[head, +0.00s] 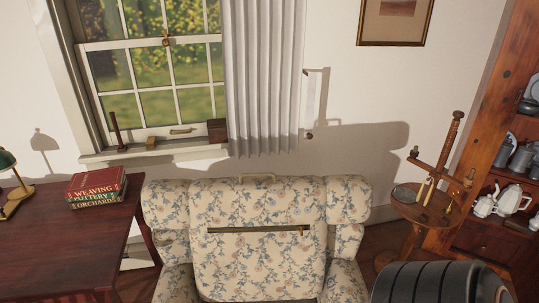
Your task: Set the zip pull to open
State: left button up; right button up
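A zip (258,229) runs level across the floral back panel of an armchair (260,265), below the middle of the view. It shows as a narrow dark and brass-coloured strip. A small brass-coloured piece at its right end looks like the zip pull (302,229), but it is too small to make out its exact shape. Neither of my grippers shows in the head view, and nothing touches the zip.
A dark wooden desk (65,245) with stacked books (97,187) stands left. A small round table (425,208) and a wooden dresser (480,235) with pewter and white pots stand right. A black ribbed rounded shape (440,283), unclear what, fills the lower right. A window sill (150,153) is behind.

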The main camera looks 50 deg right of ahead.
aim_at(301, 229)
jog(key=z, duration=1.4)
